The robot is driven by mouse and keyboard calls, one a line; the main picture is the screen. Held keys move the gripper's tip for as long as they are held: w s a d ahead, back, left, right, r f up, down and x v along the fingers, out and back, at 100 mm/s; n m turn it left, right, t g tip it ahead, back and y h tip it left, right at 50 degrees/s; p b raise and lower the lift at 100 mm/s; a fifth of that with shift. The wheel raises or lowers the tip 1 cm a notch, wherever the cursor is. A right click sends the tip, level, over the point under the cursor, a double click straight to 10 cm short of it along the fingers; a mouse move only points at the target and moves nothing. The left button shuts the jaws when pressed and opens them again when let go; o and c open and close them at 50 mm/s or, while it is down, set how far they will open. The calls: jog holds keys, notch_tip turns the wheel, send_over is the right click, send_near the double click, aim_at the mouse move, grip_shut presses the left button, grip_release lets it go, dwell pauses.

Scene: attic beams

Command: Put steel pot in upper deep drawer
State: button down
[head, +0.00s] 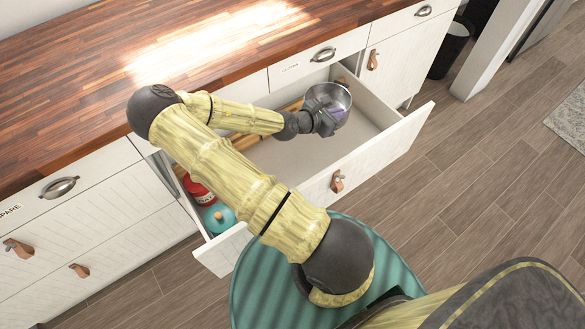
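The steel pot (342,95) is a round, shiny metal vessel at the upper middle of the head view, with its opening facing up. It is over the back right part of an open deep drawer (381,153). I cannot tell whether it rests on the drawer floor or hangs above it. My gripper (328,117) is dark and overlaps the near left side of the pot, at its rim. The fingers are small and partly lost against the pot, so their opening and grip are unclear.
In the drawer's left end are a red pot (199,190) and a teal lidded pot (219,217). Wooden items (246,142) lie along its back. The drawer's middle floor is bare. The wooden countertop (150,60) is clear. A dark bin (452,48) stands beyond the cabinets.

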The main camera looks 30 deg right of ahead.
notch_tip(320, 180, down, 11)
jog(key=b, duration=0.9)
jog(key=shift+w+b, duration=0.2)
jog(key=shift+b, duration=0.1)
notch_tip(320, 180, down, 6)
jog(key=b, duration=0.2)
jog(key=shift+f, duration=0.15)
jog(key=shift+f+b, duration=0.55)
jog(key=shift+f, duration=1.4)
